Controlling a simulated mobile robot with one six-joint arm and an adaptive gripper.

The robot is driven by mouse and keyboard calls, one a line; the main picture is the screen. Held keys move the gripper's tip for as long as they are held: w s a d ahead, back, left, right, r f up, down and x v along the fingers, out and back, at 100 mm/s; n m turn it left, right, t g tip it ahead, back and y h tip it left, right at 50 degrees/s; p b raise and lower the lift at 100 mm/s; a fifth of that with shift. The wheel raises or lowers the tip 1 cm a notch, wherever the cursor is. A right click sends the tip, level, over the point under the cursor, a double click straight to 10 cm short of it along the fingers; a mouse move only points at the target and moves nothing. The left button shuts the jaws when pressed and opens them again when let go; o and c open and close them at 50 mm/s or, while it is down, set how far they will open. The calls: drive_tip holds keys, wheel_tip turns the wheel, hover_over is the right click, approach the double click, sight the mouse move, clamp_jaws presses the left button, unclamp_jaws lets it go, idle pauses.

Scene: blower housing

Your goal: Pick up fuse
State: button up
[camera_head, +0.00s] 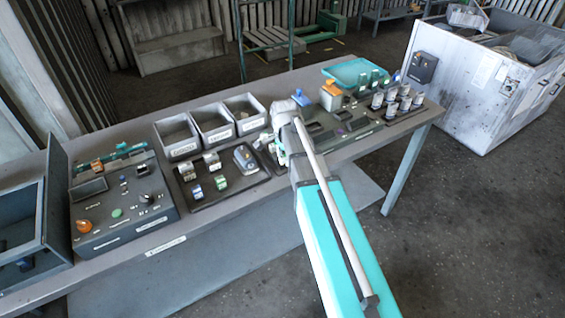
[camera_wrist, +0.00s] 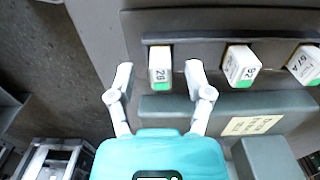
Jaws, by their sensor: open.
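In the wrist view, a row of white block-shaped fuses with green ends stands in a grey holder (camera_wrist: 225,40). The leftmost fuse (camera_wrist: 160,66) has dark markings on its face. A second fuse (camera_wrist: 240,66) and a third fuse (camera_wrist: 305,64) stand to its right. My gripper (camera_wrist: 159,78) is open, with one white finger to each side of the leftmost fuse, and a gap shows on both sides. In the head view my own arm covers the gripper's fingers, and I cannot make out this fuse there.
A grey bar (camera_wrist: 225,104) with a pale label plate lies just below the fuses in the wrist view. In the head view, the long table (camera_head: 215,228) carries a control box (camera_head: 125,205), grey bins (camera_head: 213,128), a teal tray (camera_head: 357,72) and several cylinders (camera_head: 391,106).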

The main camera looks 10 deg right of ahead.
idle(0.3)
clamp_jaws()
drive_tip(key=shift+r, duration=0.1)
idle(0.4)
wheel_tip(320, 180, up, 2)
drive_tip(key=p, duration=0.2)
drive_tip(key=shift+r+p, duration=0.25)
drive_tip(key=shift+p, duration=0.1)
drive_tip(key=s+d+r+p, duration=0.4)
drive_tip(key=s+r+p, duration=0.6)
drive_tip(key=s, duration=0.3)
drive_tip(key=shift+s+d+r, duration=0.15)
drive_tip(key=shift+s, duration=0.05)
